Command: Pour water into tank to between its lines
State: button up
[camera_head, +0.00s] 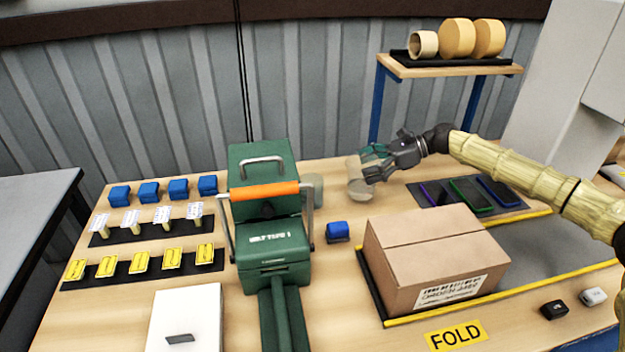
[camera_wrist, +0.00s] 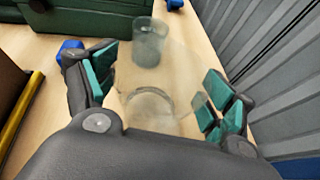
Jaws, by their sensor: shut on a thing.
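A clear, pale jug (camera_head: 359,180) is held in my gripper (camera_head: 378,158), above the table behind the carton. The fingers press on both sides of it in the wrist view, where the jug (camera_wrist: 150,108) is see-through and its water level cannot be made out. It looks slightly tilted in the head view. A translucent grey cylinder, seemingly the tank (camera_wrist: 150,42), stands beyond the jug in the wrist view, apart from it. In the head view the tank (camera_head: 314,188) is partly hidden behind the green machine's right side. Its lines and water level are not readable.
The green machine (camera_head: 262,233) with an orange handle stands left of the tank. A blue block (camera_head: 338,232) and a closed carton (camera_head: 437,255) are in front. Phones (camera_head: 465,194) lie on a dark mat at right. Small parts fill the table's left.

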jog(key=r+p, duration=0.1)
jog(key=p, duration=0.1)
jog(key=shift+a+r+h+p, duration=0.1)
jog(key=shift+a+h+p, duration=0.1)
jog(key=shift+h+p, duration=0.1)
jog(key=p, duration=0.2)
jog(key=a+r+h+p, duration=0.1)
jog(key=p, duration=0.2)
jog(key=shift+s+a, duration=0.1)
jog(key=shift+s, duration=0.15)
jog(key=a+h+p, duration=0.1)
jog(key=p, duration=0.3)
jog(key=a+h+p, duration=0.1)
jog(key=p, duration=0.2)
jog(key=a+r+h+p, duration=0.1)
jog(key=h+p, duration=0.1)
jog(key=p, duration=0.2)
jog(key=shift+s+a+n+t+p, duration=0.25)
jog(key=shift+s+n+t+p, duration=0.05)
jog(key=shift+t, duration=0.1)
jog(key=a+h+p, duration=0.1)
jog(key=h+p, duration=0.1)
jog(key=a+r+h+p, duration=0.1)
jog(key=h+p, duration=0.1)
jog(key=a+t+h+p, duration=0.1)
jog(key=h+p, duration=0.1)
jog(key=shift+s+a+r+p, duration=0.25)
jog(key=shift+s+a+p, duration=0.05)
jog(key=shift+s+p, duration=0.1)
